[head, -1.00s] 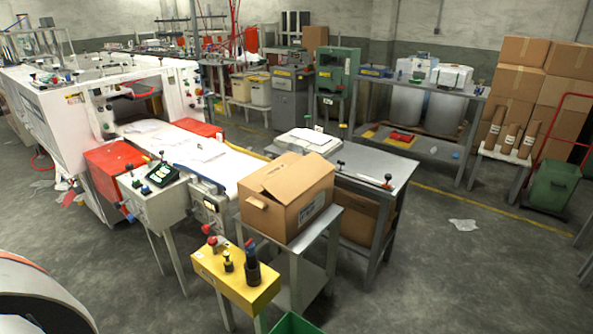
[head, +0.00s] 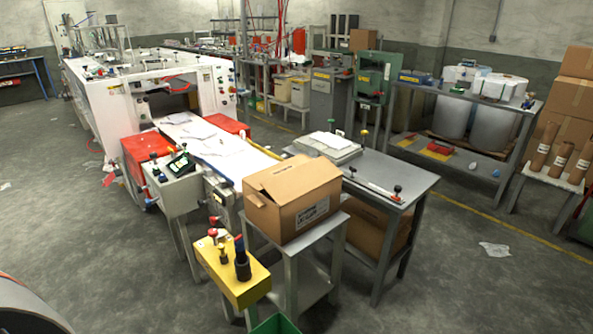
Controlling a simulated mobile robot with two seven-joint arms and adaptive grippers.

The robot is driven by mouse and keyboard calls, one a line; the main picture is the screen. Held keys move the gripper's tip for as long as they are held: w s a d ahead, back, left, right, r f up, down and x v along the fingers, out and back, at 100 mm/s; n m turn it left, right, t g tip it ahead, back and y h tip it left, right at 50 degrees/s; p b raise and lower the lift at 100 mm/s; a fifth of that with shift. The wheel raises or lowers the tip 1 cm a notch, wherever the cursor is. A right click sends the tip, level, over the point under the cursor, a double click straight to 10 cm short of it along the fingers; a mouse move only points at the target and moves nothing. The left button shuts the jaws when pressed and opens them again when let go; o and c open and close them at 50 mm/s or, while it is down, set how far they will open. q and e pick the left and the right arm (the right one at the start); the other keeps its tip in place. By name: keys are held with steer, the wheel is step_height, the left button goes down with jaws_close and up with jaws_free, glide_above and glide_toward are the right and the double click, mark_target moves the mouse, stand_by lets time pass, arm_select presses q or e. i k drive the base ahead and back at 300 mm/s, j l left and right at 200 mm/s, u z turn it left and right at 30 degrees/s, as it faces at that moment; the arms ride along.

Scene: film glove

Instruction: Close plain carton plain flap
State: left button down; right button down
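A plain brown carton (head: 292,207) stands on a small grey metal stand in the middle of the head view. Its top panels look mostly flat. A small flap (head: 254,199) sticks out at its left end and is not flush with the side. A printed label shows on its front right face. Neither of my grippers is in view, and nothing touches the carton.
The grey stand (head: 322,284) holds the carton. A yellow control box (head: 232,276) with knobs stands in front of it, with a green bin (head: 277,325) below. A grey table (head: 392,180) adjoins behind right. Open floor lies at right.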

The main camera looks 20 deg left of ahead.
mark_target(287, 187)
steer(key=i+l+u, duration=0.3)
steer(key=l, duration=0.25)
steer(key=i+l+u, duration=0.3)
steer(key=l, duration=0.2)
steer(key=i+l+u, duration=0.1)
steer(key=i+l, duration=0.15)
steer(key=i+l+u, duration=0.15)
steer(key=l, duration=0.3)
